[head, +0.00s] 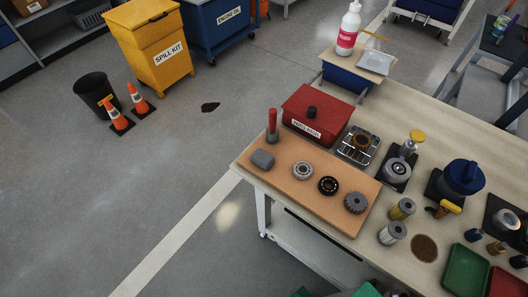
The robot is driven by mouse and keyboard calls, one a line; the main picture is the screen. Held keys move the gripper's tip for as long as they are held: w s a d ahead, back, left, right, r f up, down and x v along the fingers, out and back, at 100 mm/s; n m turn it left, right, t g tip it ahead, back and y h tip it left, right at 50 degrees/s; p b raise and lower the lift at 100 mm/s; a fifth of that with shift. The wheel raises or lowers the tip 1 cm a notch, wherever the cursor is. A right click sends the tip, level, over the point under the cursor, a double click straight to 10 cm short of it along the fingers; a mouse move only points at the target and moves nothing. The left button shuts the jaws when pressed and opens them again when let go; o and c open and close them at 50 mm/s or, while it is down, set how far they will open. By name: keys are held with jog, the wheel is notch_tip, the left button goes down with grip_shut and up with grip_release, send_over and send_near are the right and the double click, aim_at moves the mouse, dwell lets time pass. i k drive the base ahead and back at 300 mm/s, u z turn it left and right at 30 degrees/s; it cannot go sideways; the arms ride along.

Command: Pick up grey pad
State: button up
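The grey pad (263,159) appears as a small grey block with rounded edges. It lies at the left end of a brown board (303,193) near the workbench's left corner. A red-handled tool (272,125) stands upright just behind it. A light bearing ring (302,170), a dark bearing (328,185) and a grey gear (356,202) lie in a row to its right on the same board, apart from it. My gripper is not in view.
A red lidded box (316,112) stands behind the board, with a wire rack (358,145) to its right. Filters, trays and a blue-topped part (463,177) crowd the bench's right side. Cones (117,115) and a yellow spill kit bin (152,43) stand on the floor at left.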

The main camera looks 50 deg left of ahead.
aim_at(262, 160)
jog(key=u, duration=1.9)
